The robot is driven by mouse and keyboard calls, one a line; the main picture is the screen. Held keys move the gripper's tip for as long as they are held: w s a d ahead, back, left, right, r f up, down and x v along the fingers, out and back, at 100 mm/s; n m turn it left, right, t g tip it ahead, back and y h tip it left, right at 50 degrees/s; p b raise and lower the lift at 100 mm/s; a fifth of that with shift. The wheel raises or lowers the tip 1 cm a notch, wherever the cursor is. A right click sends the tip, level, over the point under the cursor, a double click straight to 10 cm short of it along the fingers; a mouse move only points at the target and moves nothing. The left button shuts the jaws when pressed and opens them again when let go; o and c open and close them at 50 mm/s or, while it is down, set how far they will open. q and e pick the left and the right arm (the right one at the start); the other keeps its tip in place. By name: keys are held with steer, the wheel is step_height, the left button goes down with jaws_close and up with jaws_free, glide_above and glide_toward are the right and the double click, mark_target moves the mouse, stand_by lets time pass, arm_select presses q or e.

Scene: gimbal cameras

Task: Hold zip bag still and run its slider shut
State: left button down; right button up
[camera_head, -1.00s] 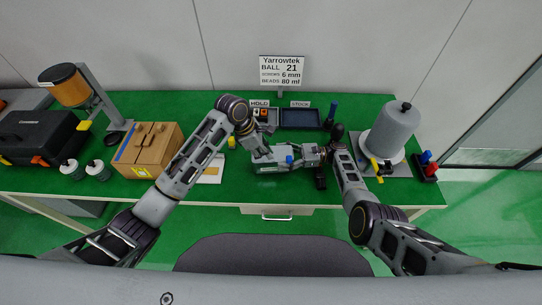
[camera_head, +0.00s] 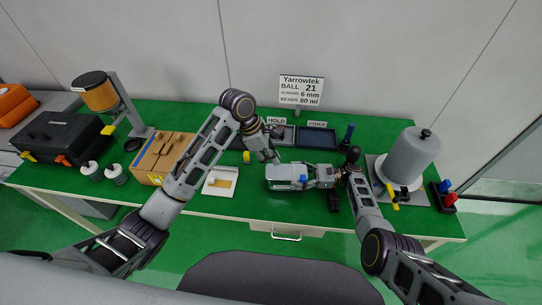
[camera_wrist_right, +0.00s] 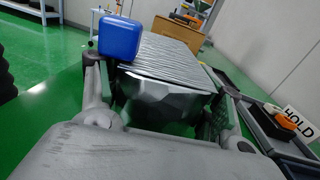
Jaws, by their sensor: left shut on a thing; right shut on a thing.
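The zip bag (camera_head: 283,173) is a silvery grey, box-like pack lying on the green table, with its ribbed top in the right wrist view (camera_wrist_right: 165,50). A blue slider (camera_head: 303,179) sits at its right end; it shows large in the right wrist view (camera_wrist_right: 121,37), above the left-hand finger. My right gripper (camera_head: 316,178) comes from the right, its fingers either side of the bag's near end, shut on it. My left gripper (camera_head: 273,158) points down at the bag's upper left edge, shut; its fingertip contact is too small to see clearly.
The HOLD tray (camera_head: 280,136) and dark STOCK tray (camera_head: 316,140) lie behind the bag. A cardboard box (camera_head: 163,157) and a white card (camera_head: 219,183) are left. A grey cylinder (camera_head: 413,157) on a plate stands right. Green table is clear in front of the bag.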

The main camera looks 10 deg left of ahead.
steer(key=o, duration=1)
steer(key=shift+w+d, duration=0.2)
steer(key=shift+d, duration=1.7)
steer(key=shift+w+d, duration=0.2)
steer(key=shift+d, duration=1.65)
